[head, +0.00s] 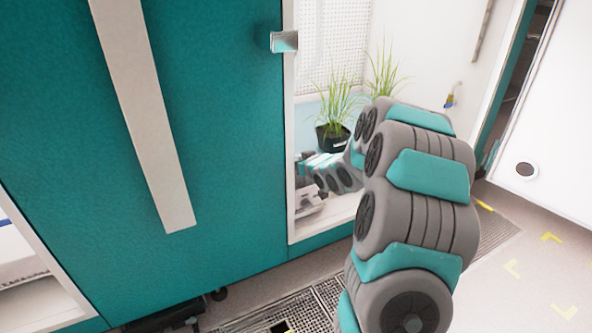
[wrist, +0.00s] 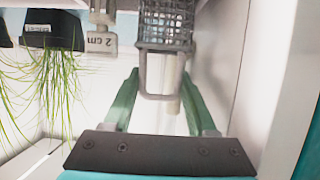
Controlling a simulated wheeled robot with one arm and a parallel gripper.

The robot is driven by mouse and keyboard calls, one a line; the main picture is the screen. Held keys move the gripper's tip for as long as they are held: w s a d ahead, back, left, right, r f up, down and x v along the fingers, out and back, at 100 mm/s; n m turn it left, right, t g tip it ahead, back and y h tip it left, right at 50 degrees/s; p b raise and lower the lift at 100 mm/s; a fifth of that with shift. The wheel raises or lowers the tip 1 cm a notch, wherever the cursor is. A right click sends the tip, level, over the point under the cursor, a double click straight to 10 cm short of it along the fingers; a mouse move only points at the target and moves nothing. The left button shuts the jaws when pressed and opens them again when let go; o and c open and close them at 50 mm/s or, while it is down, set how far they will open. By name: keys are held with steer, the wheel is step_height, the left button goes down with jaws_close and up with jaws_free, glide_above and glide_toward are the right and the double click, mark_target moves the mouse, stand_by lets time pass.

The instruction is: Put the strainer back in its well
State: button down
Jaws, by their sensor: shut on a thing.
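The strainer (wrist: 166,27), a dark wire-mesh basket with a grey loop, is at the top middle of the wrist view. My gripper (wrist: 161,75) has its two green fingers on either side of it and is shut on it. A pale rod shows behind the loop. In the head view my gripper (head: 304,163) is inside the open chamber, partly hidden by the door frame, and the strainer cannot be made out there. A grey-white fixture (head: 309,198) sits below the gripper. I cannot tell whether it holds the well.
A teal door (head: 215,130) bounds the opening on the left. A pale wall (wrist: 222,50) is close beside the strainer.

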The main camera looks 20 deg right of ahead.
steer(key=shift+f, duration=1.4)
